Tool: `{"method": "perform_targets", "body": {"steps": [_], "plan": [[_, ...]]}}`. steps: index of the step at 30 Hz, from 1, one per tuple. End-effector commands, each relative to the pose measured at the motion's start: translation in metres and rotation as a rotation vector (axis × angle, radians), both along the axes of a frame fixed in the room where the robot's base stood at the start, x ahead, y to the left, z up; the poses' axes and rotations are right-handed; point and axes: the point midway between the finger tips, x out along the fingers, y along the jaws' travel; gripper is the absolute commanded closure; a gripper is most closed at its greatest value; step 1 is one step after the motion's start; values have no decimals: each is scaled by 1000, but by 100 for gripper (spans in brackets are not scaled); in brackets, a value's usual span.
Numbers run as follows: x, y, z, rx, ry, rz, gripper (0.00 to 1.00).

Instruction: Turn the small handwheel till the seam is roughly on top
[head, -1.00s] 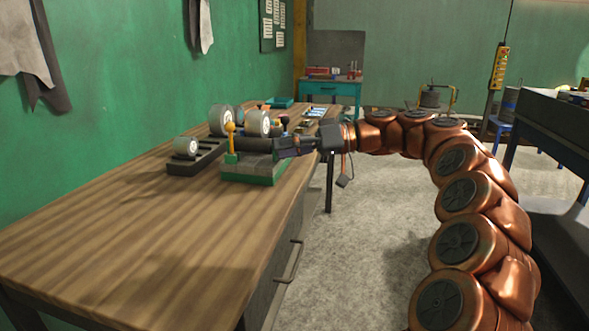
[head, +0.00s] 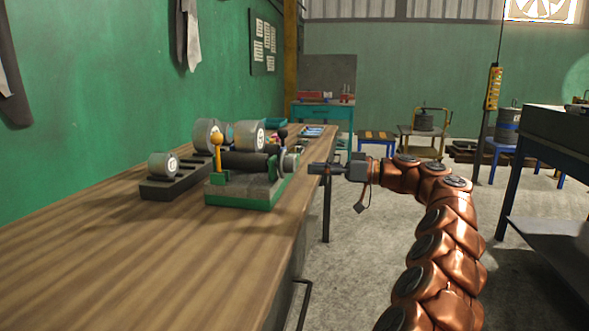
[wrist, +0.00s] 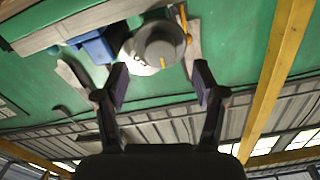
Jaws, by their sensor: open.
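A green-based fixture (head: 245,192) with a dark horizontal cylinder sits near the bench's right edge in the head view. The small handwheel (head: 289,163), a pale grey disc, is at its right end. In the wrist view the round grey handwheel (wrist: 160,45) shows ahead, between and beyond the fingertips. My gripper (head: 314,169) is open and empty, just right of the handwheel with a small gap. The open fingers also show in the wrist view (wrist: 160,85).
The wooden bench (head: 150,255) is clear at the front left. A dark rack with a grey roller (head: 163,165) stands left of the fixture. An orange-knobbed lever (head: 217,140) and a black-knobbed lever (head: 283,133) rise from the fixture. Open floor lies right of the bench.

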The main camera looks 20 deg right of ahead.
Motion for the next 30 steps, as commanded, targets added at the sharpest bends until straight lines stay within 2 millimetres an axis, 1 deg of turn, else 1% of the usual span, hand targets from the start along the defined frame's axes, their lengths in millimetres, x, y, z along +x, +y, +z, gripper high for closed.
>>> {"method": "perform_targets", "body": {"steps": [1,9,12,15,21,23,30], "plan": [[3,7,-1,0,0,3,30],[21,41,-1,-1,0,1,30],[26,49,-1,0,0,0,30],[28,53,-1,0,1,-2,30],[28,53,0,1,1,-2,30],[28,53,0,0,1,-2,36],[28,52,0,0,1,-2,61]]}}
